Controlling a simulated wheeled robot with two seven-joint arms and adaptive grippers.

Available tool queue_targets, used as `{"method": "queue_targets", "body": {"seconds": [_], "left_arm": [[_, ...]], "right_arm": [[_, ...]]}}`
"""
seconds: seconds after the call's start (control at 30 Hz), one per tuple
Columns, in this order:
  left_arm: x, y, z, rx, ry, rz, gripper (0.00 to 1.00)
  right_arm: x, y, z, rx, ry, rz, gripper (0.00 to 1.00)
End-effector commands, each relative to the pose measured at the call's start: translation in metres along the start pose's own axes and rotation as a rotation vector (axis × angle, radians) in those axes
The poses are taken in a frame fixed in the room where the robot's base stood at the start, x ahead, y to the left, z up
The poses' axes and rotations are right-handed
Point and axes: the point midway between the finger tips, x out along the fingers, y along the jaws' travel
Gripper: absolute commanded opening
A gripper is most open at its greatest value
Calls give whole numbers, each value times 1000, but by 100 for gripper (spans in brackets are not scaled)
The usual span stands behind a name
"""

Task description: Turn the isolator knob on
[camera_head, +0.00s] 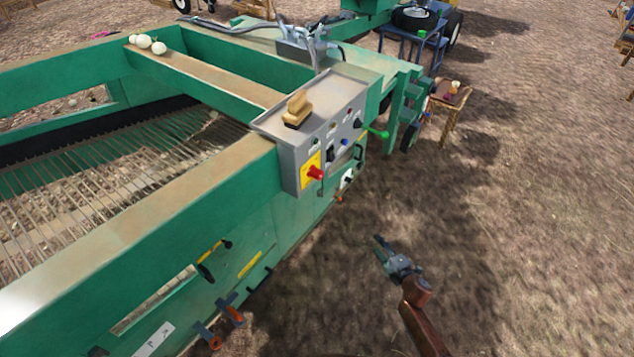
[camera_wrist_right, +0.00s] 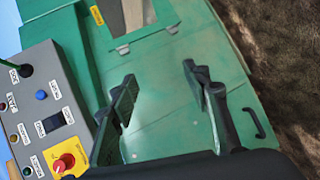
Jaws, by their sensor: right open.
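The isolator knob (camera_head: 316,173) is a red knob on a yellow plate at the lower left of the grey control panel (camera_head: 330,148). It also shows in the right wrist view at the lower left, as a red knob (camera_wrist_right: 62,162) on its yellow plate. I cannot tell its turned position. My right gripper (camera_head: 381,250) is open and empty, low and to the right of the panel, apart from the knob. In the right wrist view its two dark fingers (camera_wrist_right: 166,92) are spread in front of the green machine side, right of the knob. My left gripper is not in view.
The panel also carries a green-tipped lever (camera_head: 376,132) and several buttons. A wooden brush (camera_head: 297,109) lies on the panel box. White onions (camera_head: 148,43) sit on the machine's crossbeam. A small wooden table (camera_head: 450,98) stands behind. The ground right of the machine is open.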

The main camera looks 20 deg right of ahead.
Motion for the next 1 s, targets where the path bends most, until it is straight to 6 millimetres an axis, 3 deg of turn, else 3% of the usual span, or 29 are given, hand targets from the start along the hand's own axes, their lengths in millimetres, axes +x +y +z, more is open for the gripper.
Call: {"method": "queue_targets", "body": {"seconds": [0.03,0.1,0.2,0.33,0.5,0.6,0.77,1.0], "left_arm": [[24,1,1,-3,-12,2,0],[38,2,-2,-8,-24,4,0],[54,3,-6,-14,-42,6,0],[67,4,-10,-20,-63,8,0],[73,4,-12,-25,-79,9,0],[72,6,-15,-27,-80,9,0],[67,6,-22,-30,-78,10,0],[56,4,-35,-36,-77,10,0]], "right_arm": [[26,45,-8,-174,56,99,44],[43,118,-31,-446,121,238,44],[48,198,-70,-825,181,413,44],[40,261,-114,-1240,205,580,44],[28,297,-147,-1575,196,692,44],[25,306,-155,-1658,189,716,44],[35,314,-166,-1679,185,725,44],[66,323,-187,-1674,186,723,44]]}}
